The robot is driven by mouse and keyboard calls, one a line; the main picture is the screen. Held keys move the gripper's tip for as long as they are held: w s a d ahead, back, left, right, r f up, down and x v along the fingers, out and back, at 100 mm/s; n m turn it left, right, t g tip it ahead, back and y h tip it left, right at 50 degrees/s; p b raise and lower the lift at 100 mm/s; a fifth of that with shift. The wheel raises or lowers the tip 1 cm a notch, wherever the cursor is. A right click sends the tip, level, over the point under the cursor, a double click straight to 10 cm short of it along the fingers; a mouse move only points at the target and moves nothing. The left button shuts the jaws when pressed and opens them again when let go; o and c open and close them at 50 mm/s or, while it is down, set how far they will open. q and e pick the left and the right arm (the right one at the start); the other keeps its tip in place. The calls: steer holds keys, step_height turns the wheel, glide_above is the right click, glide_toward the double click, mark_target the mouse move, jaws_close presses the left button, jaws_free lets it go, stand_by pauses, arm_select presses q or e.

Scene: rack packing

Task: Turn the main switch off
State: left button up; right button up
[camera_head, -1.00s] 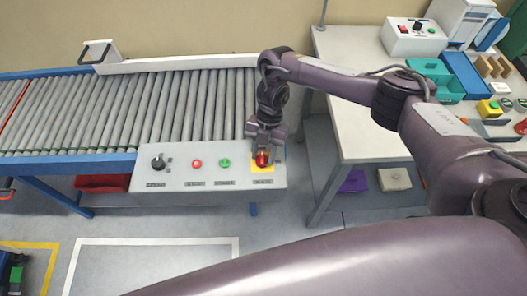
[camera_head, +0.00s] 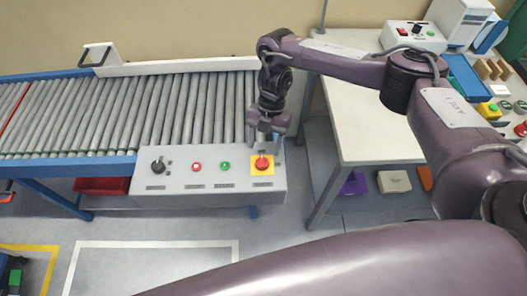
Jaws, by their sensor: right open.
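The main switch (camera_head: 262,162) is a red rotary knob on a yellow plate at the right end of the grey control panel (camera_head: 215,187). My right gripper (camera_head: 265,145) points down just behind and above the knob, with its jaws open and nothing visible between them. The knob shows clear of the fingers; whether a fingertip touches the panel's back edge I cannot tell. The panel also bears a black selector knob (camera_head: 158,165), a red button (camera_head: 196,167) and a green button (camera_head: 225,166). My left gripper is out of view.
The roller conveyor (camera_head: 160,110) runs behind the panel. A white table (camera_head: 350,125) stands to the right with a small switch box (camera_head: 413,37) and other goods. A red bin (camera_head: 102,186) is under the conveyor.

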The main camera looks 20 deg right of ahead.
steer(key=shift+v, duration=1.65)
